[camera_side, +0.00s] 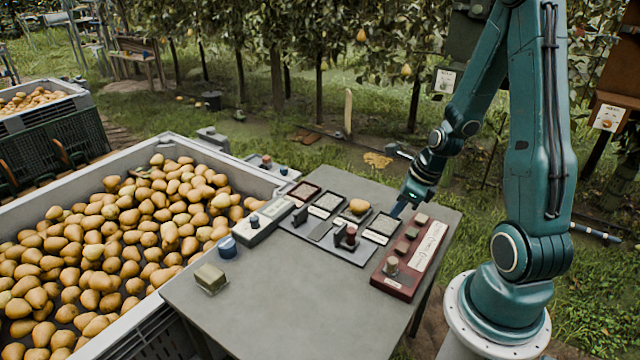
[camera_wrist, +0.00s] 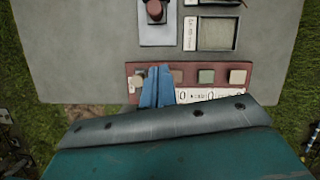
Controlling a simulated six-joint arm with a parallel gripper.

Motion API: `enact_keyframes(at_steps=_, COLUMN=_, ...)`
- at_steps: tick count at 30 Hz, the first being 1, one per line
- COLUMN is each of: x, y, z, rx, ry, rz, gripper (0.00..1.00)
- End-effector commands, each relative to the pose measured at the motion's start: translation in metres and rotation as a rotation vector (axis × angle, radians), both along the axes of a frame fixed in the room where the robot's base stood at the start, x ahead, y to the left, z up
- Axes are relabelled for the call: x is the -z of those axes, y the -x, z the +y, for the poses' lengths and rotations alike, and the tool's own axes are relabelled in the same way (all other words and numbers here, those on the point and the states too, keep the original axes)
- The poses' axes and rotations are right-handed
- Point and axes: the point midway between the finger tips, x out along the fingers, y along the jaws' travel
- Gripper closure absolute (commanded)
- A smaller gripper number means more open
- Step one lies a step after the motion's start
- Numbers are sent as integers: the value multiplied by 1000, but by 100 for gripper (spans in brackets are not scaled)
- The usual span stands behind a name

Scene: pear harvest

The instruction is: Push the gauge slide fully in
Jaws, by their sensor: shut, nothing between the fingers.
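What looks like the gauge slide, a dark block with a dark red knob (camera_side: 350,238), stands on a flat grey plate (camera_side: 358,254) on the table. A dark upright piece (camera_side: 299,217) stands apart from it to the left. The knob also shows at the top edge of the wrist view (camera_wrist: 154,12), on the plate's end (camera_wrist: 158,36). My gripper (camera_side: 396,211) is shut and empty, pointing down at the right of the table, apart from the slide. In the wrist view my blue fingers (camera_wrist: 157,88) appear over the red panel and hide part of it.
The red panel (camera_side: 425,250) with a knob and several buttons lies right of the slide. Framed trays (camera_side: 382,228), one holding a pear (camera_side: 358,206), lie behind. A greenish block (camera_side: 210,277) sits front left, beside a pear crate (camera_side: 140,312). The table's front (camera_side: 290,315) is clear.

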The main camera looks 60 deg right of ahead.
Motion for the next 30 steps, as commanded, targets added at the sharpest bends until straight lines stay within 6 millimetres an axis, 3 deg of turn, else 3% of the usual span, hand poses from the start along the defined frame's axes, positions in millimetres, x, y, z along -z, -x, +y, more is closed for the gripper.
enact_keyframes(at_steps=17, x=12, y=-2, z=-1, rx=40, ry=-18, rz=2, gripper=100)
enact_keyframes(at_steps=30, x=45, y=-14, z=1, rx=39, ry=-19, rz=3, gripper=100)
